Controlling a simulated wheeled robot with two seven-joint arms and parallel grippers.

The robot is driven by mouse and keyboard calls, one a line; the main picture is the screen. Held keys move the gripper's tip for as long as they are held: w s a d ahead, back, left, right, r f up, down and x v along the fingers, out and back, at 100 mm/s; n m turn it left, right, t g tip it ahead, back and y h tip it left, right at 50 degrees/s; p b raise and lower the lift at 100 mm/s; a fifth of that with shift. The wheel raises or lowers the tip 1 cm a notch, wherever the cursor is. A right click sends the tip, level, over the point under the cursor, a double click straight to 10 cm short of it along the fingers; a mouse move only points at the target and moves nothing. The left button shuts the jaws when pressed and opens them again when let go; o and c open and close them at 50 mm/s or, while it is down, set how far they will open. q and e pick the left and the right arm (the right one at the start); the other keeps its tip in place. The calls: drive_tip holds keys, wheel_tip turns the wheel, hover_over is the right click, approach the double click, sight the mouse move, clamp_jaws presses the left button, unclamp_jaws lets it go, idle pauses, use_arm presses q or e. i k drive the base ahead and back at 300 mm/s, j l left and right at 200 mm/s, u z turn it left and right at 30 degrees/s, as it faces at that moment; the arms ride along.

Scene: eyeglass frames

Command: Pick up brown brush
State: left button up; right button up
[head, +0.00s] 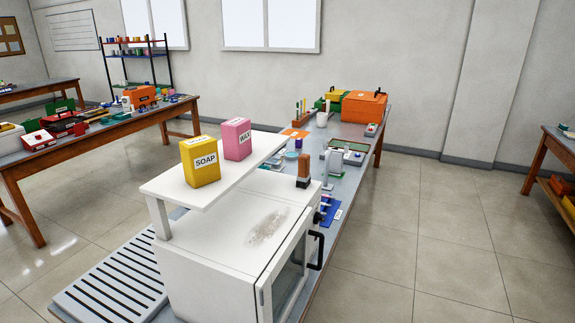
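A small upright brown block with a darker lower part (304,165), which looks like the brown brush, stands at the back right corner of the white cabinet's top (215,235). Nothing touches it from the sides. A grey-brown smudge (267,227) marks the cabinet top in front of it. Neither of my grippers is in view.
A white raised shelf (170,188) over the cabinet's left side holds a yellow SOAP box (200,162) and a pink WAX box (236,139). The cabinet door has a black handle (317,252). A cluttered workbench (350,195) runs behind; open tiled floor lies right.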

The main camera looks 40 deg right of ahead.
sight(303, 180)
drive_tip(key=z, duration=1.3)
